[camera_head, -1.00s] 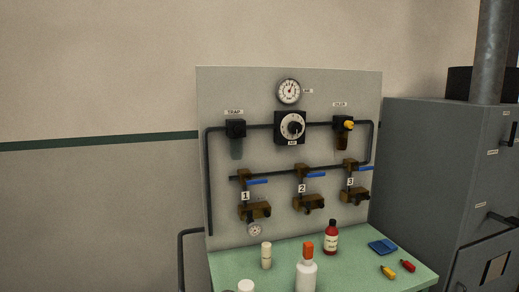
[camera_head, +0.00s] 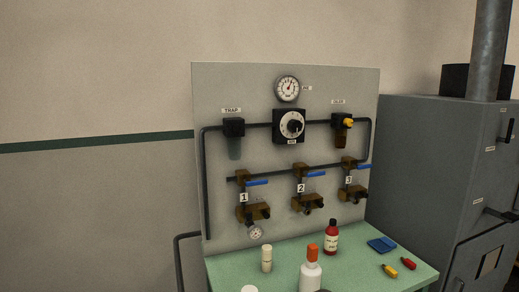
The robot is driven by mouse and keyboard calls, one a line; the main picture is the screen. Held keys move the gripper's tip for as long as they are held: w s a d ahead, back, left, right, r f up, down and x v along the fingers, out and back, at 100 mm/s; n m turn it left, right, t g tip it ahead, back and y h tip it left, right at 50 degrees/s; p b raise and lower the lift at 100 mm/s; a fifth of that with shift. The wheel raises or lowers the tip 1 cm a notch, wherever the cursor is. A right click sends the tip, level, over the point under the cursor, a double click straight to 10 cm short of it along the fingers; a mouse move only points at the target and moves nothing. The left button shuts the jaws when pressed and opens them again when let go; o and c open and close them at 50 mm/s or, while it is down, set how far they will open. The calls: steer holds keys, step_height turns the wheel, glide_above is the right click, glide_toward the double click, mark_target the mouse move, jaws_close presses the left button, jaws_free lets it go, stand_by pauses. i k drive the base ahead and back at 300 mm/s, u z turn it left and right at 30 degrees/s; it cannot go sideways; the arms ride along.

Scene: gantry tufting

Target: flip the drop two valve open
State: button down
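The drop two valve (camera_head: 299,170) is on the grey panel (camera_head: 220,95), in the middle of three drops, above the plate marked 2. Its blue lever (camera_head: 313,168) points to the right, roughly along the horizontal pipe. A brass outlet block (camera_head: 308,202) sits below it. The drop one valve (camera_head: 242,175) and drop three valve (camera_head: 348,162) also have blue levers pointing right. My gripper is not in view.
A green bench (camera_head: 225,270) below the panel holds a red bottle (camera_head: 331,238), a white bottle with orange cap (camera_head: 311,272), a cream bottle (camera_head: 266,259), a blue tray (camera_head: 382,244) and small yellow and red items. A grey cabinet (camera_head: 420,170) stands right.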

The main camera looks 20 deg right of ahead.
mark_target(313, 174)
steer(key=z, duration=1.2)
steer(key=k, duration=0.75)
steer(key=u, duration=1)
steer(key=i, duration=1)
steer(key=u, duration=0.05)
